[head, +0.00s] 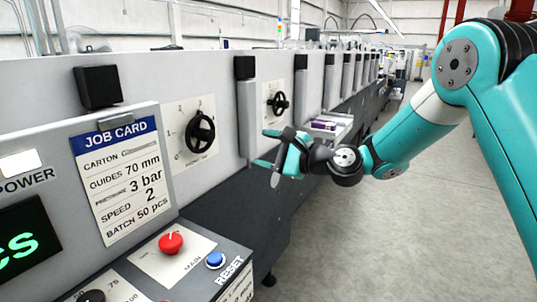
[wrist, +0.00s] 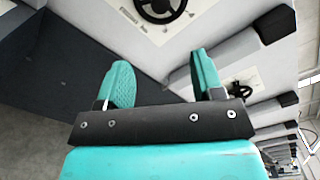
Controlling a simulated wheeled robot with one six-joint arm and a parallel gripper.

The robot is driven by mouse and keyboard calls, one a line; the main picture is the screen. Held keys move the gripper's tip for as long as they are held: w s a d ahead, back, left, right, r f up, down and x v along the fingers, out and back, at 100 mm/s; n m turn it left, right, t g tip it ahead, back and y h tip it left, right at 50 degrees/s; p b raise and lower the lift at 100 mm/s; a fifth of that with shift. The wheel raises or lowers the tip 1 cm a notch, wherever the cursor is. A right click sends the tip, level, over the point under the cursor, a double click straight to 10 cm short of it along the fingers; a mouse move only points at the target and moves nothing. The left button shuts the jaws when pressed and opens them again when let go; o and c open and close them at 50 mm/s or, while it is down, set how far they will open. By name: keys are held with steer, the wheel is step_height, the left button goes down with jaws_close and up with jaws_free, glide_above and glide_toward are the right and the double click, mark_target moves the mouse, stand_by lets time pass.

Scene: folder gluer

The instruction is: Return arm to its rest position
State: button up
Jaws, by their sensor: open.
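My gripper (head: 268,149) is at the end of my teal arm, in front of the machine's grey side panel. It points left toward the panel and is open, with nothing between its fingers. In the wrist view my gripper (wrist: 160,85) shows two teal fingers spread apart, with dark and light panel surfaces beyond. A black handwheel (head: 200,132) on a scale plate is left of my gripper, apart from it. It also shows at the top of the wrist view (wrist: 160,8). A second handwheel (head: 278,103) is just above my gripper in the head view.
A job card (head: 118,178) stands at the left above a console with a red knob (head: 171,243) and a blue reset button (head: 215,260). Stacked cartons (head: 324,126) lie on the machine beyond my gripper. The grey floor (head: 400,240) on the right is clear.

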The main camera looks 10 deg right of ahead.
steer(key=s+a+r+n+g+h, duration=0.1)
steer(key=s+a+n+g, duration=0.25)
steer(key=s+n, duration=0.45)
steer(key=s+d+f+n+g+h, duration=0.1)
steer(key=s+d+n+g+h, duration=0.1)
steer(key=s, duration=0.7)
steer(key=s+d+f+n+g+h, duration=0.1)
steer(key=s+d+n+g+h, duration=0.2)
steer(key=s, duration=0.6)
steer(key=s+d+f+n+g+h, duration=0.2)
steer(key=s+d+n+h, duration=0.2)
steer(key=s+n, duration=0.4)
steer(key=shift+s+d, duration=0.75)
steer(key=shift+s, duration=0.2)
